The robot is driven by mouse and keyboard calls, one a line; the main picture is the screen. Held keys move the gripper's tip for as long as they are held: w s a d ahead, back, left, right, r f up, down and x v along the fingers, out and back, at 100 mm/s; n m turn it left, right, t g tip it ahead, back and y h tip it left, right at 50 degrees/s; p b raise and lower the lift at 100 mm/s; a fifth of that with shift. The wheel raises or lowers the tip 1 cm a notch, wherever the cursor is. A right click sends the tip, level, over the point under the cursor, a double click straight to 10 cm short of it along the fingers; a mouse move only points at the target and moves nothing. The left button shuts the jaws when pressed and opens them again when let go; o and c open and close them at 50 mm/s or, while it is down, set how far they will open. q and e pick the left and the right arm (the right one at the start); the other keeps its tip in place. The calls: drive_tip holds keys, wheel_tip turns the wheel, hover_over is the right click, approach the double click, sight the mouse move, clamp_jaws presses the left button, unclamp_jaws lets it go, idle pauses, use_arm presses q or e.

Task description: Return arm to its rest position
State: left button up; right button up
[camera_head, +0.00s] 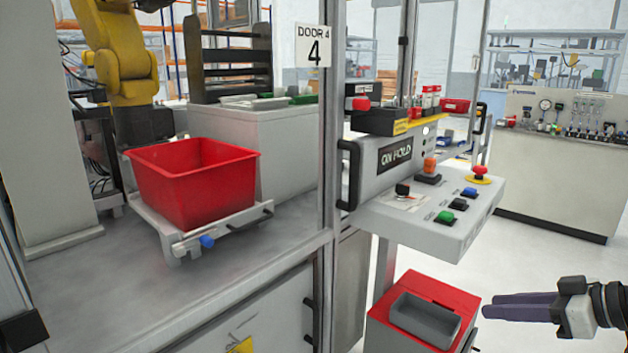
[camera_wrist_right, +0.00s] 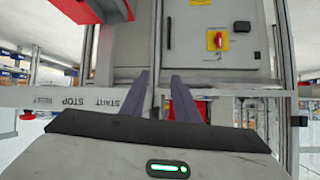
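My right gripper (camera_head: 487,306) is at the lower right in the head view, with its dark purple fingers pointing left. It is beside the red stand with a grey tray, below the button panel, and a gap separates it from both. In the right wrist view its two fingers (camera_wrist_right: 160,75) stand apart with nothing held between them, so it is open and empty. My left gripper does not show in the head view.
The button panel (camera_head: 440,222) juts out above the red stand (camera_head: 440,287) and its grey tray (camera_head: 424,321). A red bin (camera_head: 195,185) sits on a bracket at the left. A yellow arm (camera_head: 115,50) hangs behind it. Open floor (camera_head: 550,255) lies at the right.

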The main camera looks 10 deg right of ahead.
drive_tip(key=s+a+f+m+g+h, duration=0.1)
drive_tip(key=s+a+f, duration=0.2)
drive_tip(key=f, duration=0.6)
drive_tip(key=s+a+f+m+h, duration=0.1)
drive_tip(key=s+a+f, duration=0.2)
drive_tip(key=f, duration=0.5)
drive_tip(key=s+a+f+m+g+h, duration=0.1)
drive_tip(key=s+a+f, duration=0.2)
drive_tip(key=f, duration=0.6)
drive_tip(key=s+a+f, duration=0.3)
drive_tip(key=s+a, duration=0.3)
drive_tip(key=a, duration=0.2)
drive_tip(key=s+a+f+t+h, duration=0.1)
drive_tip(key=s+a+f, duration=0.2)
drive_tip(key=s+a, duration=0.4)
drive_tip(key=shift+s+a, duration=0.2)
drive_tip(key=shift+a, duration=0.4)
